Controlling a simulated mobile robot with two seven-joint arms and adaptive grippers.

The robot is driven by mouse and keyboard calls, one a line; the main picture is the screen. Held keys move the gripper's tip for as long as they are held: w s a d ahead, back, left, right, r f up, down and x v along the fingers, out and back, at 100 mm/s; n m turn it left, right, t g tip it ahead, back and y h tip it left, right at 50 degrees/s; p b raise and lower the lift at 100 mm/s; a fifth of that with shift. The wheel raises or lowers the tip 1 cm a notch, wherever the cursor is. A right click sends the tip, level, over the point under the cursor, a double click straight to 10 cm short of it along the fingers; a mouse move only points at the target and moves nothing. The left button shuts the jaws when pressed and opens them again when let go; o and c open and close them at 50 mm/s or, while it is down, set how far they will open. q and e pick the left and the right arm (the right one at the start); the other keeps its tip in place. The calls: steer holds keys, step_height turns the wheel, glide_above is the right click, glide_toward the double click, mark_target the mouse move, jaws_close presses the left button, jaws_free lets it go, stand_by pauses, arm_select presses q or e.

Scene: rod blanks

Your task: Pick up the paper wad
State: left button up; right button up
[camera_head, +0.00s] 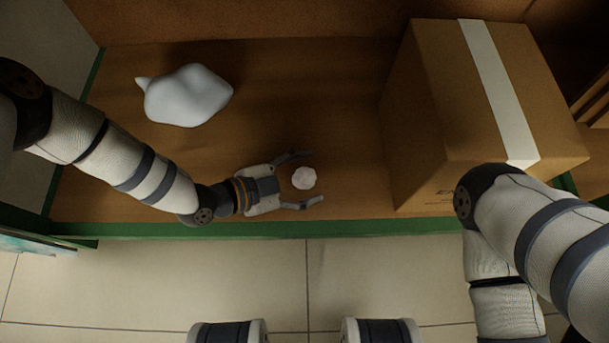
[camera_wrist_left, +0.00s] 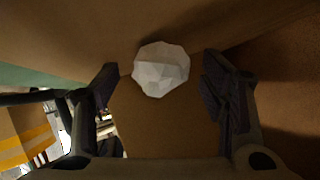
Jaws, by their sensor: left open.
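The paper wad (camera_head: 304,178) is a small, white, faceted ball on the brown shelf (camera_head: 330,120). In the left wrist view the wad (camera_wrist_left: 161,70) shows ahead, between the lines of the two fingers. My left gripper (camera_head: 308,178) is open, with one finger on each side of the wad in the head view. I see no finger touching it. The left gripper (camera_wrist_left: 163,85) is empty in the wrist view. My right arm comes in at the right of the head view, and its gripper is out of sight.
A large cardboard box (camera_head: 430,110) with white tape stands right of the wad. A white, bag-like lump (camera_head: 188,95) lies at the back left. A green edge (camera_head: 330,228) runs along the shelf's front. The shelf between lump and box is clear.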

arm_select(q)
steer(key=c, duration=0.8)
steer(key=shift+r, duration=0.1)
